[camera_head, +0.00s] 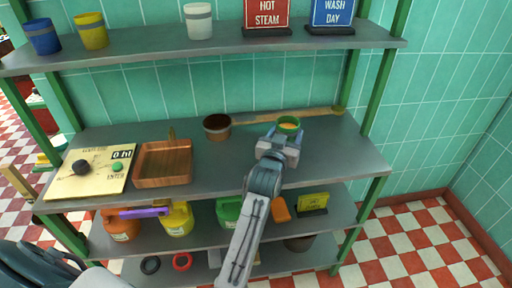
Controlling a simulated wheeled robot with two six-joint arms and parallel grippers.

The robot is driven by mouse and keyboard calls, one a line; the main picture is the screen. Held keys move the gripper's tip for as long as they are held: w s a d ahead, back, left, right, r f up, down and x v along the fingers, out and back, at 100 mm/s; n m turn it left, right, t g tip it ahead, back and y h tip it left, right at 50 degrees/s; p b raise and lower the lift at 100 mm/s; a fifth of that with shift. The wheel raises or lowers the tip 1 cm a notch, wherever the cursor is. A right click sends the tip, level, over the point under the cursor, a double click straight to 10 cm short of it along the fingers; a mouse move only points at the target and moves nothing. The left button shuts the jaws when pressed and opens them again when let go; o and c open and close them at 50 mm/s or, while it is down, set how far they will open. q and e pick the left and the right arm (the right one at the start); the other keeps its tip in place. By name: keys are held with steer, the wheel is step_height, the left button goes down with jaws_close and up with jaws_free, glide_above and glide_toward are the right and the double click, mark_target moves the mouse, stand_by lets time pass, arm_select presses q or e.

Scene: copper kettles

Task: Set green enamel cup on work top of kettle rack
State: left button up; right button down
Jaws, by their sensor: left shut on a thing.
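The green enamel cup (289,122) is upright over the right part of the grey work top (340,152), the middle shelf of the kettle rack. Its inside looks yellow-orange. My left gripper (284,132) is shut on the cup from the near side and hides its lower part. I cannot tell whether the cup's base touches the work top. My right gripper is not in view.
On the work top stand a brown pot (217,127), a copper tray (163,163) and a panel with knobs (92,173). A long wooden stick (318,111) lies behind the cup. Cups and signs stand on the upper shelf (150,48); the lower shelf holds several containers.

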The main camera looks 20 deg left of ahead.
arm_select(q)
steer(key=f, duration=0.2)
steer(key=shift+s+f, duration=0.2)
steer(key=shift+f, duration=2.4)
steer(key=shift+f, duration=0.2)
steer(key=o, duration=1)
steer(key=shift+r, duration=0.1)
